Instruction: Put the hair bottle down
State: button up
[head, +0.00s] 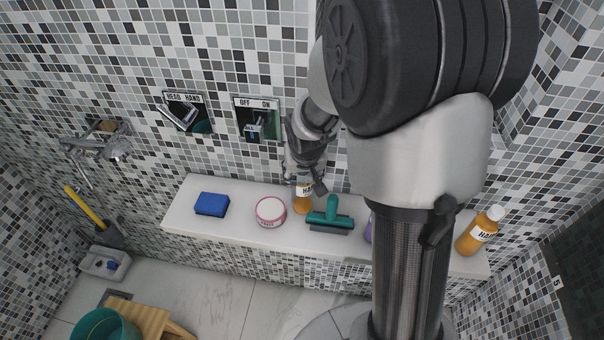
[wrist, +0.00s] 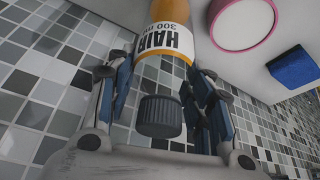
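The hair bottle (wrist: 172,45) is orange with a white label and a dark cap (wrist: 160,115). In the head view the hair bottle (head: 302,204) is roughly upright over the white ledge, between a pink-rimmed round tub and a green squeegee. Its base is at or very near the ledge top; I cannot tell if it touches. My gripper (wrist: 161,75) is around its upper part, with a finger on each side, and appears shut on it. The cap sits between the fingers. In the head view my gripper (head: 303,172) hides the bottle's top.
The white ledge (head: 183,214) also bears a blue sponge (head: 211,204), the round tub (head: 270,211), the green squeegee (head: 330,215) and another orange bottle (head: 480,232) with a white cap. Ledge is free between sponge and tub. The tiled wall (head: 330,160) stands close behind.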

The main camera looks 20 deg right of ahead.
jog(key=o, duration=0.4)
